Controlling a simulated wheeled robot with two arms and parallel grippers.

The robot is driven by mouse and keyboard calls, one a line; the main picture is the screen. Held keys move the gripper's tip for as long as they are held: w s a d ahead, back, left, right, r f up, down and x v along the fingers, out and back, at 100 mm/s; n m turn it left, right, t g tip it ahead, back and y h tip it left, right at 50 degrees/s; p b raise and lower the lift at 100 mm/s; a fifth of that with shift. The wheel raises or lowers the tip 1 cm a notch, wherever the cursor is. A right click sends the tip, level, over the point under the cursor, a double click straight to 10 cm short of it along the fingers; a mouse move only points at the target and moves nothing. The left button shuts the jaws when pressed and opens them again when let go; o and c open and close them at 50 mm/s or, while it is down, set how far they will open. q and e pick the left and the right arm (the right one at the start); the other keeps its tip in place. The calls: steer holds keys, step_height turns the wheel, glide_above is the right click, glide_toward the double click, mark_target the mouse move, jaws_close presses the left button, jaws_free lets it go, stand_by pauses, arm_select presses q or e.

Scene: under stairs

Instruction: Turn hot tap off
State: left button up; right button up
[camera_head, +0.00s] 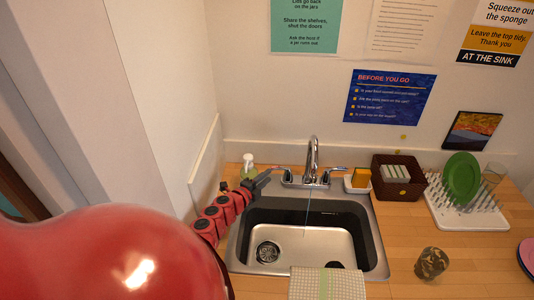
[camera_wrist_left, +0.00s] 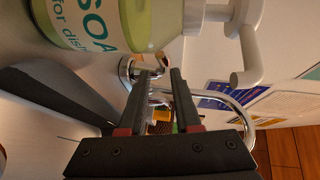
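The chrome tap (camera_head: 313,155) stands behind the sink, with a left handle (camera_head: 286,176) and a right handle (camera_head: 327,174). Their hot or cold marks are too small to read. A thin stream of water (camera_head: 306,218) falls from the spout. My left gripper (camera_head: 266,177) is just left of the left handle. In the left wrist view its two fingers (camera_wrist_left: 160,74) are apart, with chrome tap parts (camera_wrist_left: 128,68) at and beyond the tips. I cannot tell whether they touch the handle. My right gripper is not in view.
A soap bottle (camera_head: 248,168) stands close beside my left gripper and looms large in the left wrist view (camera_wrist_left: 110,22). The sink (camera_head: 372,235) has a cloth (camera_head: 327,284) over its front edge. A sponge dish (camera_head: 356,188), basket (camera_head: 413,171) and dish rack (camera_head: 470,217) stand right.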

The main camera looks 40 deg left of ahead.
arm_select(q)
steer(key=shift+w+d+f, duration=0.15)
steer(key=shift+w+d, duration=0.1)
steer(key=shift+d, duration=0.05)
steer(key=shift+c, duration=1.1)
steer(key=d+m, duration=0.1)
steer(key=w+m+y+b, duration=0.1)
steer(key=w+d+m+y+b, duration=0.1)
steer(key=shift+w+d+f, duration=0.2)
steer(key=shift+d+f, duration=0.05)
steer(key=shift+d, duration=0.1)
jaws_close()
steer(key=d+m+y, duration=0.1)
steer(key=w+d+m+y+b, duration=0.1)
steer(key=d+g+y+b, duration=0.1)
steer(key=shift+w+d+r+m, duration=0.2)
steer(key=shift+w+m, duration=0.1)
steer(key=shift+m, duration=0.1)
steer(key=s+d+r+m+g+y+b, duration=0.35)
steer(key=s+d+g+y, duration=0.25)
steer(key=s, duration=0.3)
steer(key=shift+m, duration=0.25)
steer(key=p+x, duration=0.1)
steer(key=x, duration=0.5)
steer(key=p+x, duration=0.2)
steer(key=x, duration=0.4)
steer(key=shift+w+f, duration=0.3)
steer(key=shift+w, duration=0.1)
steer(key=shift+x, duration=0.8)
steer(key=shift+w+f, duration=0.1)
